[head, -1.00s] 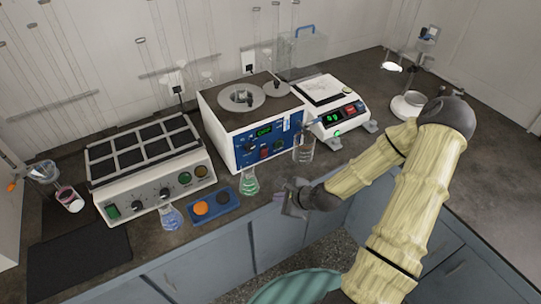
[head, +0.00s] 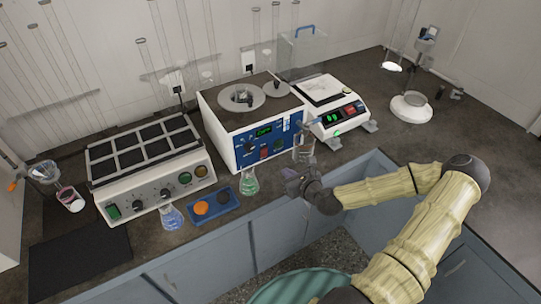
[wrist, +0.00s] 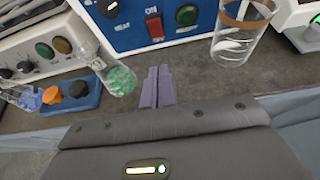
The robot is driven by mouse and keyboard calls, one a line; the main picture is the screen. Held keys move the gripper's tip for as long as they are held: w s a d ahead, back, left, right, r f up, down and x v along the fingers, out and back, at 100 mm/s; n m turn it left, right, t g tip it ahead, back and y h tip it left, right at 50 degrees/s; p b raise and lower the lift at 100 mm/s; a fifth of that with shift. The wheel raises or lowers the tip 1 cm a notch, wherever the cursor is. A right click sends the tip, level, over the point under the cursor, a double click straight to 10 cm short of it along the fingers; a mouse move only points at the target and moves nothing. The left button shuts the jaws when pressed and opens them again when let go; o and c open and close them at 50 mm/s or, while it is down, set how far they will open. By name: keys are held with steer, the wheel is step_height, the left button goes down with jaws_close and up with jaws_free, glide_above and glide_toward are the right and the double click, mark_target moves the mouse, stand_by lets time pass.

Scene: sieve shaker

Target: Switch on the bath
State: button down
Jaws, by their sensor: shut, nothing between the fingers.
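The bath (head: 236,125) is a white box with a blue front panel and round lids on its dark top. A lit green display shows on its front in the head view. In the wrist view the panel (wrist: 130,32) carries a red switch (wrist: 154,26), a round green button (wrist: 187,14) and a dark knob (wrist: 108,8). My gripper (head: 288,174) is shut and empty, in front of the bath's lower right side, near the counter's front edge. Its purple fingers (wrist: 157,76) point toward the panel below the red switch, apart from it.
A flask of green liquid (wrist: 121,80) stands left of my fingers, and a glass beaker (wrist: 237,42) stands right.

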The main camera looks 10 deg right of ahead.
steer(key=p, duration=0.2)
glide_toward(266, 152)
steer(key=f, duration=0.2)
steer(key=w+a+f, duration=0.1)
steer(key=shift+f, duration=0.15)
steer(key=shift+w+a+r+p, duration=0.15)
steer(key=shift+w+r+p, duration=0.05)
steer(key=shift+w, duration=0.45)
steer(key=shift+w+a+r+p, duration=0.15)
steer(key=shift+w+r, duration=0.05)
steer(key=shift+w, duration=0.4)
steer(key=shift+w+a+r+p, duration=0.2)
steer(key=shift+w, duration=0.45)
steer(key=shift+w+d+r, duration=0.1)
